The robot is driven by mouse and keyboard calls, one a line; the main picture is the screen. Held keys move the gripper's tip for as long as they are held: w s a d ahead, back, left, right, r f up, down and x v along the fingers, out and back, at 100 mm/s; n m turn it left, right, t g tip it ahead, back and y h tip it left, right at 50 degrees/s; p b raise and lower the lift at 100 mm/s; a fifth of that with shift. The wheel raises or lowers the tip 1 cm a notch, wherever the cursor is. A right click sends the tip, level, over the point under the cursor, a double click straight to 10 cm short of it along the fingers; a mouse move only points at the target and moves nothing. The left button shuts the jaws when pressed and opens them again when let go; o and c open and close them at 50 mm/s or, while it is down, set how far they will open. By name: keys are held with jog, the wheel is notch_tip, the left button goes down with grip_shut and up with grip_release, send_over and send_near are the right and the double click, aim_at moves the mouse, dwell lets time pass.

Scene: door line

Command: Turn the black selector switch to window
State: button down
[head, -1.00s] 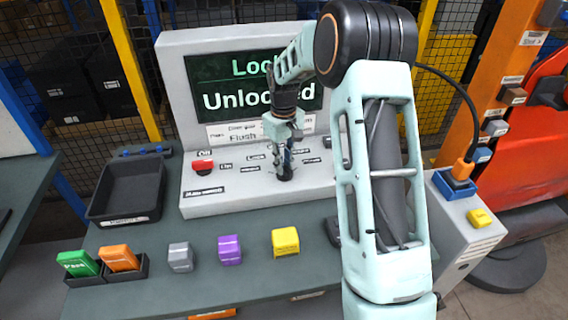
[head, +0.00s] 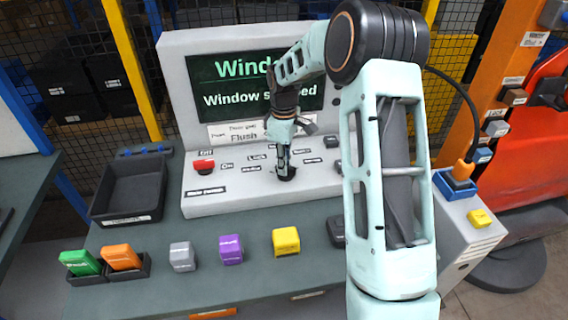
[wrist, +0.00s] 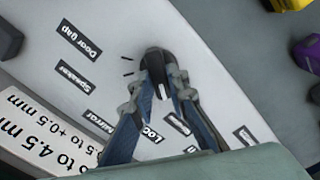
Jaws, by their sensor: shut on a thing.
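The black selector switch (wrist: 157,62) sits on the sloped light-grey panel. In the wrist view my gripper (wrist: 164,84) has both fingers closed around its knob, with a small white mark showing between them. In the head view my gripper (head: 283,165) points down onto the switch, whose black base (head: 286,176) shows below the fingers. The screen (head: 255,85) reads "Window" on its top line, partly covered by my arm, and "Window s...ed" below. Labels around the switch in the wrist view include "Door gap" (wrist: 80,41), "Speaker" and "Mirror"; some are covered by my fingers.
An empty black tray (head: 131,187) stands left of the console. Green, orange, grey, purple and yellow blocks (head: 286,241) line the bench front.

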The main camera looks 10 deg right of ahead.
dwell(0.3)
jog(key=c, duration=1.9)
grip_release()
notch_tip(320, 180, up, 12)
jog(key=shift+r, duration=0.1)
